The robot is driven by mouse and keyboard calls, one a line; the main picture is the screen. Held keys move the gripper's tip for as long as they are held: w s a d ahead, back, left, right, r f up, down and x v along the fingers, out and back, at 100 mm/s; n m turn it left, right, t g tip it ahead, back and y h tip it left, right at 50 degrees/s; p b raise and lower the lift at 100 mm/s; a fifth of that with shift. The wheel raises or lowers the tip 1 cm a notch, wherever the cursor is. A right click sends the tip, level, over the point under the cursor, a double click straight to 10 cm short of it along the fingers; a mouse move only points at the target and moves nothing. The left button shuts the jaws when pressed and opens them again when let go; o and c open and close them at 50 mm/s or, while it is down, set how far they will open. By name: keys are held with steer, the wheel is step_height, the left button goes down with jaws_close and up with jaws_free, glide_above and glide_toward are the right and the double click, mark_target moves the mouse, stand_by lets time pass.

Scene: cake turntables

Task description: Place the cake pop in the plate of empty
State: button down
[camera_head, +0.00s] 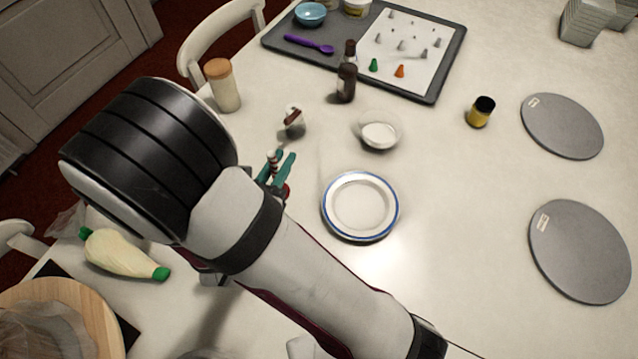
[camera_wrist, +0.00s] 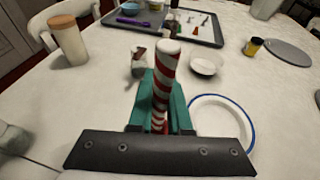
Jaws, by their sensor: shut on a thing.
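My gripper (camera_head: 277,170) is shut on a red-and-white striped stick (camera_wrist: 163,80), which I take to be the cake pop's stick. Its pale end points up between the teal fingers in the wrist view, and its lower end is hidden by the gripper. The stick's top also shows in the head view (camera_head: 272,157). A white plate with a blue rim (camera_head: 361,204) lies empty on the table to the right of my gripper. The plate also shows at the right of the gripper in the wrist view (camera_wrist: 220,119).
A small brown-and-white item (camera_head: 293,123) and a white bowl (camera_head: 379,134) stand beyond the gripper. A dark bottle (camera_head: 346,83), a jar with a tan lid (camera_head: 222,86) and a piping bag (camera_head: 121,253) stand or lie around. Grey discs (camera_head: 580,250) are at right.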

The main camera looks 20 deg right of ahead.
steer(key=s+d+m+g+h, duration=0.1)
steer(key=d+m+g+h, duration=0.25)
steer(key=d, duration=0.65)
steer(key=m+g+h, duration=0.2)
steer(key=m+g, duration=0.1)
glide_above(369, 199)
step_height(369, 199, down, 9)
steer(key=shift+f, duration=0.15)
steer(key=c, duration=0.9)
jaws_free()
steer(key=shift+o, duration=0.2)
